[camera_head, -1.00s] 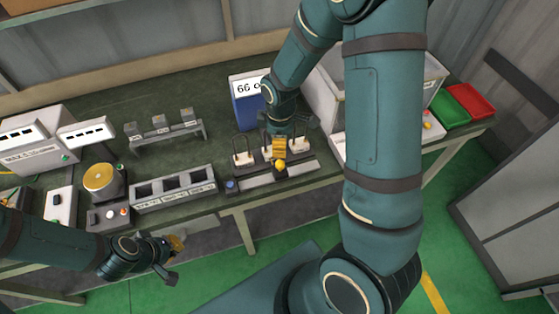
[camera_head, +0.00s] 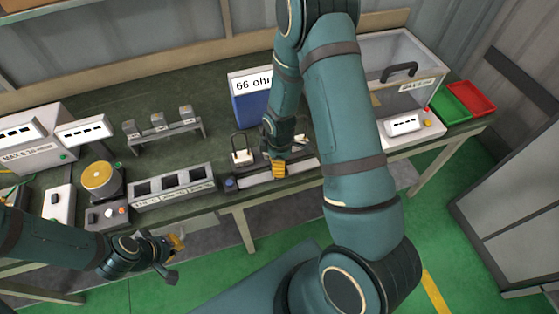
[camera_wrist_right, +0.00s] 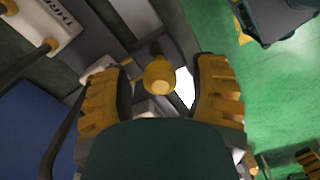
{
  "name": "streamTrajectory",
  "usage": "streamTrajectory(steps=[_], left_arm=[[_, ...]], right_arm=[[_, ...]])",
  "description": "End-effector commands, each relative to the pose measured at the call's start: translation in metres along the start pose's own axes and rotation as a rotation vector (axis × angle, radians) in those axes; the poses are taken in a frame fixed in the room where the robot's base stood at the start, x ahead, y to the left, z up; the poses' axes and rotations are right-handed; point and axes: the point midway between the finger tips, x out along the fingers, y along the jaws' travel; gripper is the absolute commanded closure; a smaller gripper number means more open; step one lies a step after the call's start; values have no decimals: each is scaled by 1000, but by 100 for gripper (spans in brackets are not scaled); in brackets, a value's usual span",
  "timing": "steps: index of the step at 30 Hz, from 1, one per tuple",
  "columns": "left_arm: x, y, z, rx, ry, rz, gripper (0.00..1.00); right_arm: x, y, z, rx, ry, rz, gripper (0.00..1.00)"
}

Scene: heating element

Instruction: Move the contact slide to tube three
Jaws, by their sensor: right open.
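The contact slide's yellow knob (camera_wrist_right: 158,75) shows in the right wrist view between the two ribbed yellow fingers of my right gripper (camera_wrist_right: 160,88). The fingers stand apart, one on each side of it, with visible gaps. In the head view my right gripper (camera_head: 279,169) points down over the grey rail (camera_head: 252,180) and hides the knob. A white tube block with a wire loop (camera_head: 243,157) stands behind the rail. In the wrist view a white block (camera_wrist_right: 50,25) carries a partly readable label, "THR…". My left gripper (camera_head: 173,259) hangs before the bench; its opening is unclear.
A blue "66 ohm" box (camera_head: 252,98) stands behind the rail. A clear-lidded case (camera_head: 400,75) is to the right, with green (camera_head: 449,104) and red (camera_head: 471,97) trays beyond. A three-slot holder (camera_head: 173,187) lies to the left.

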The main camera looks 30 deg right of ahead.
Motion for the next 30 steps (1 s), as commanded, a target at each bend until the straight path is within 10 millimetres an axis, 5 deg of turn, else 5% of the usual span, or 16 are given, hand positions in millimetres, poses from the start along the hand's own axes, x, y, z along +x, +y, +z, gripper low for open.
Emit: streamTrajectory(steps=[2, 7, 14, 30], left_arm=[[0, 0, 0, 0, 0, 0, 100], [0, 0, 0, 0, 0, 0, 100], [1, 0, 0, 0, 0, 0, 100], [16, -5, 2, 0, 0, -3, 100]], right_arm=[[0, 0, 0, 0, 0, 0, 38], [0, 0, 0, 0, 0, 0, 98], [0, 2, 4, 2, 0, 0, 100], [0, 38, 91, 4, 0, 1, 100]])
